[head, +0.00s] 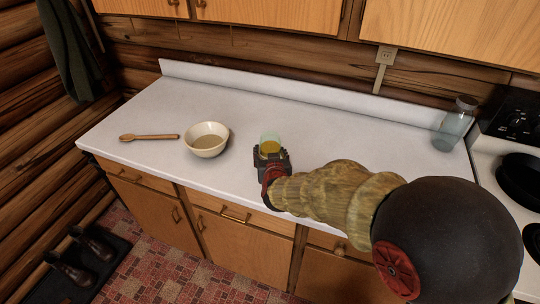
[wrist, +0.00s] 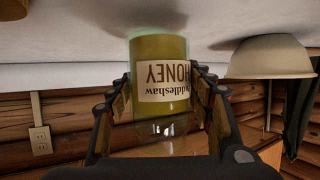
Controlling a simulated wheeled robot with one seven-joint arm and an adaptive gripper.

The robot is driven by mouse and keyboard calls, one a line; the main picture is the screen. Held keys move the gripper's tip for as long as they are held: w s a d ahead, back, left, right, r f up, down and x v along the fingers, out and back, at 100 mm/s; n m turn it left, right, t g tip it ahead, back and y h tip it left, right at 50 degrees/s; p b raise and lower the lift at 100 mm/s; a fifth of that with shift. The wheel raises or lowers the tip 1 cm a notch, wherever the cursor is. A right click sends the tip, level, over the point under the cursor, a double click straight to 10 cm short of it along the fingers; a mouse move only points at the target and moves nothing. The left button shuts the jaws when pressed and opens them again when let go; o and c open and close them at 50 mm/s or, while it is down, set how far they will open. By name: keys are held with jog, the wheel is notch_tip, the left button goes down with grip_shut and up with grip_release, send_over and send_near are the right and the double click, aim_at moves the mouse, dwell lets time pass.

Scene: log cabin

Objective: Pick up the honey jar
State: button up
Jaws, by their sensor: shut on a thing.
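The honey jar (head: 270,142) is a small glass jar of golden honey on the white counter, right of the bowl. In the wrist view the jar (wrist: 162,60) appears upside down, with a pale label reading "HONEY". My gripper (head: 268,156) reaches it from the front of the counter. In the wrist view its fingers (wrist: 160,95) lie on both sides of the jar, shut on it. The jar's base appears at or very near the counter; I cannot tell whether it touches. The gripper hides the jar's lower part in the head view.
A cream bowl (head: 206,140) stands left of the jar, with a wooden spoon (head: 149,137) farther left. A clear glass jar (head: 455,124) stands at the right end by the stove (head: 510,150). A low backsplash (head: 300,92) runs behind. The counter (head: 340,140) between is clear.

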jog(key=s+r+p, duration=0.1)
jog(key=r, duration=0.1)
jog(key=s+r+p, duration=0.1)
jog(key=s+r, duration=0.1)
jog(key=s+r+p, duration=0.1)
jog(key=r, duration=0.1)
jog(key=shift+s+a+r, duration=0.3)
jog(key=shift+a+r, duration=0.05)
jog(key=shift+a, duration=0.05)
jog(key=p, duration=0.4)
send_near(267, 145)
jog(key=shift+s+a+r, duration=0.15)
jog(key=shift+s+a, duration=0.2)
jog(key=shift+a, duration=0.15)
jog(key=shift+s+a+r, duration=0.2)
jog(key=shift+s+a, duration=0.15)
jog(key=shift+a, duration=0.15)
jog(key=shift+s, duration=0.15)
jog(key=shift+d, duration=0.1)
